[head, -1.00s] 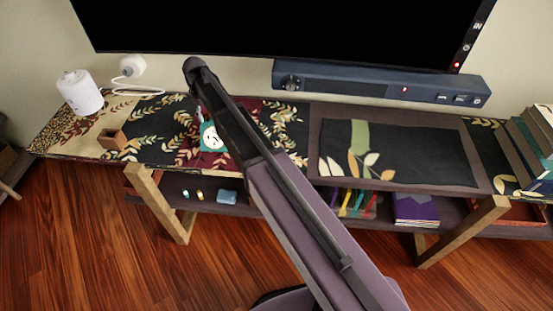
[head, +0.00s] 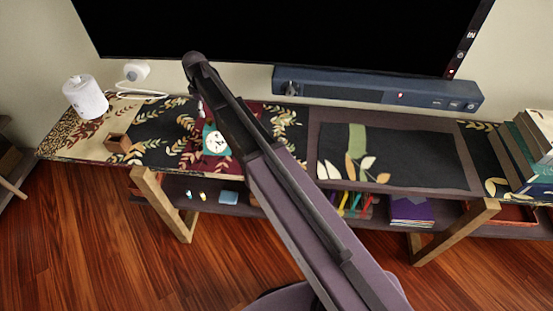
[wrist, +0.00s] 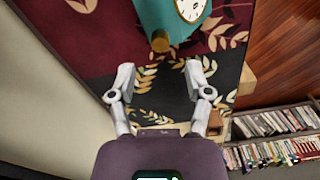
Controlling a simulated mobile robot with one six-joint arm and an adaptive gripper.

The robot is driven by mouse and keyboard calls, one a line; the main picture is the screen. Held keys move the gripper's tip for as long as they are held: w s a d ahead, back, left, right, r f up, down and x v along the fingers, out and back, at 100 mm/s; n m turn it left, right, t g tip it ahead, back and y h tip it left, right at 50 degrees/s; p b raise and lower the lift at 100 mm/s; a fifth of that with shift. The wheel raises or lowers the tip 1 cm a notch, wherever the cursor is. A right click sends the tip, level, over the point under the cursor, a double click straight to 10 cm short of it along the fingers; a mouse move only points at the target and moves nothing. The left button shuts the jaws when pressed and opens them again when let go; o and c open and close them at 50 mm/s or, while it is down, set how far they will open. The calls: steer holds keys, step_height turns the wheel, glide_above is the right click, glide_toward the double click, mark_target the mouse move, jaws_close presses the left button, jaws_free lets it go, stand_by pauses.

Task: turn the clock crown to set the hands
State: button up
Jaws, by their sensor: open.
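The teal clock (head: 208,140) with a white round face stands on the patterned shelf top, left of middle in the head view, partly hidden by my arm. In the wrist view the clock body (wrist: 168,12) is at the top, its face (wrist: 190,8) cut off by the frame edge. A brass-coloured crown (wrist: 160,43) sticks out from its side towards me. My gripper (wrist: 158,72) is open and empty. The crown lies just beyond the fingertips, roughly centred between them, with no visible contact. In the head view the gripper is mostly hidden by my arm.
A small wooden box (head: 117,143) and a white canister (head: 86,97) stand left of the clock. A blue-grey soundbar (head: 370,90) runs below the black screen (head: 280,30). A dark mat (head: 390,155) lies to the right; books (head: 530,150) stand at the right end.

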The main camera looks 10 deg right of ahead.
mark_target(209, 119)
steer(key=shift+r+p, duration=3.95)
steer(key=shift+r, duration=0.35)
steer(key=s+d+f+m+b, duration=0.3)
steer(key=s+d+f+b, duration=0.3)
steer(key=s, duration=0.1)
steer(key=s+d+f+m+b, duration=0.3)
steer(key=s+d+f+b, duration=0.3)
steer(key=s+d, duration=0.1)
steer(key=s+d+f+m+b, duration=0.3)
steer(key=s+d+f+b, duration=0.4)
steer(key=shift+s+m, duration=0.1)
steer(key=shift+m, duration=0.2)
steer(key=shift+s+d+f, duration=0.3)
steer(key=shift+s+d, duration=0.05)
steer(key=shift+s, duration=0.1)
steer(key=shift+s+d+m, duration=0.1)
steer(key=shift+s+m, duration=0.1)
steer(key=shift+m, duration=0.1)
steer(key=s+d+r+m+p, duration=0.1)
steer(key=s+d+r+p, duration=0.1)
steer(key=r+p, duration=1.2)
steer(key=shift+s+r+p, duration=0.3)
steer(key=shift+s+r, duration=0.3)
steer(key=shift+s, duration=0.1)
